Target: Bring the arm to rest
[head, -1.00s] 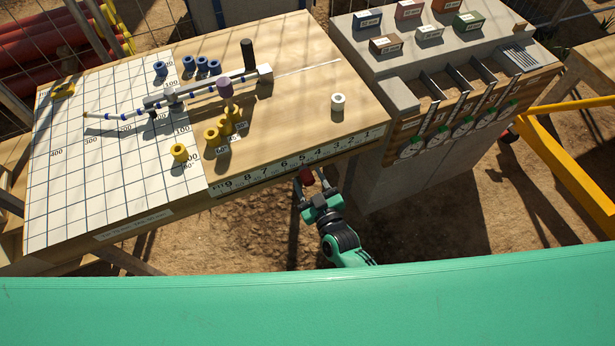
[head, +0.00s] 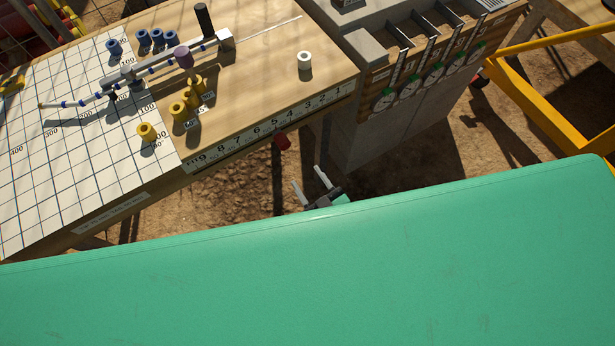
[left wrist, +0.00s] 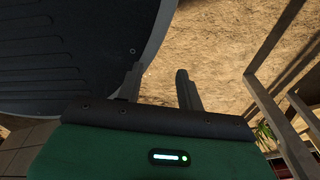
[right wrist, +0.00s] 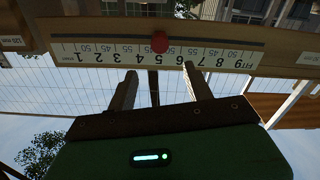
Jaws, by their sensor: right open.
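My right gripper (head: 311,187) is in front of the table's front edge, below the tabletop, with its two fingers apart and nothing between them. In the right wrist view it also shows open (right wrist: 157,88), its fingers pointing toward the scale strip (right wrist: 150,54) and its red knob (right wrist: 159,42). It appears apart from both. My left gripper shows only in the left wrist view (left wrist: 160,80). Its fingers are spread and empty, above bare ground and beside a dark ribbed surface. The large green surface across the bottom of the head view hides the rest of the right arm.
The table (head: 255,95) holds a jointed rod (head: 130,75), blue rings (head: 157,37), yellow rings (head: 146,132) and a white ring (head: 304,60). A grey block with dial-marked slots (head: 410,60) stands right, beside a yellow frame (head: 540,108). Open ground lies below the table front.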

